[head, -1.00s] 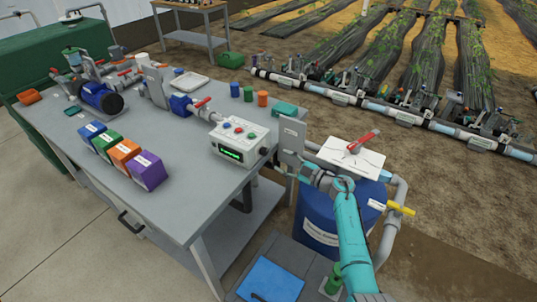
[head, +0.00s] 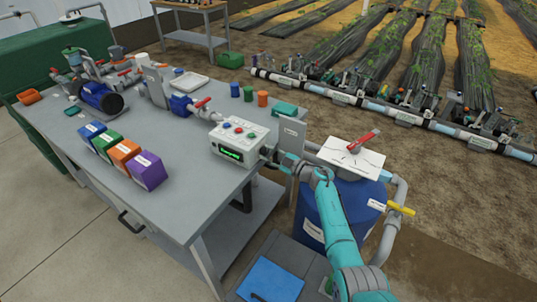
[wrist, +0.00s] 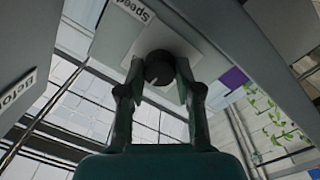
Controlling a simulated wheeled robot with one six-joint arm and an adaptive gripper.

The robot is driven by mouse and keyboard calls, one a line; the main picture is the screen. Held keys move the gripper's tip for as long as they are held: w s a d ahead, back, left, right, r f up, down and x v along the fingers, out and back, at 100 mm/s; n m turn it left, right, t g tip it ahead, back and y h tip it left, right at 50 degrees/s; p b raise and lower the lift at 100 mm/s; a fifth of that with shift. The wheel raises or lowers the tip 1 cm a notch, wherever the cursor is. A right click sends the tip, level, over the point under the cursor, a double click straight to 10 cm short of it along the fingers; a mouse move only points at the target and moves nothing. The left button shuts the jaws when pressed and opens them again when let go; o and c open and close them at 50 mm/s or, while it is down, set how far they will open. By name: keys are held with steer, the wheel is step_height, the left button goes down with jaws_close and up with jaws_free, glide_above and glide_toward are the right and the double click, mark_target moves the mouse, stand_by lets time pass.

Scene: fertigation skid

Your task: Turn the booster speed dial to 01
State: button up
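The booster speed dial (wrist: 159,70) is a dark round knob with a pale pointer mark on a light plate, in the middle of the wrist view. A label (wrist: 135,8) reading "Speed" is partly visible above it. My gripper (head: 270,154) is at the right side of the white control box (head: 221,136) in the head view. In the wrist view its two fingers stand on either side of the knob, with narrow gaps showing. The box's green display (head: 231,155) is lit, but its digits are too small to read. The gripper hides the dial in the head view.
A grey upright plate (head: 291,138) stands right beside my gripper. The blue drum (head: 322,208) with a red-handled valve (head: 363,141) is to the right. Coloured boxes (head: 147,170) and a red-handled valve (head: 203,103) are on the bench.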

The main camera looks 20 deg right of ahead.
jaws_close()
steer(key=shift+n, duration=0.3)
steer(key=n, duration=0.5)
steer(key=shift+f+n, duration=0.1)
steer(key=shift+n, duration=0.2)
steer(key=n, duration=0.5)
steer(key=shift+f+n+y, duration=0.1)
steer(key=shift+n+y, duration=0.3)
steer(key=o, duration=0.7)
jaws_free()
steer(key=shift+o, duration=0.2)
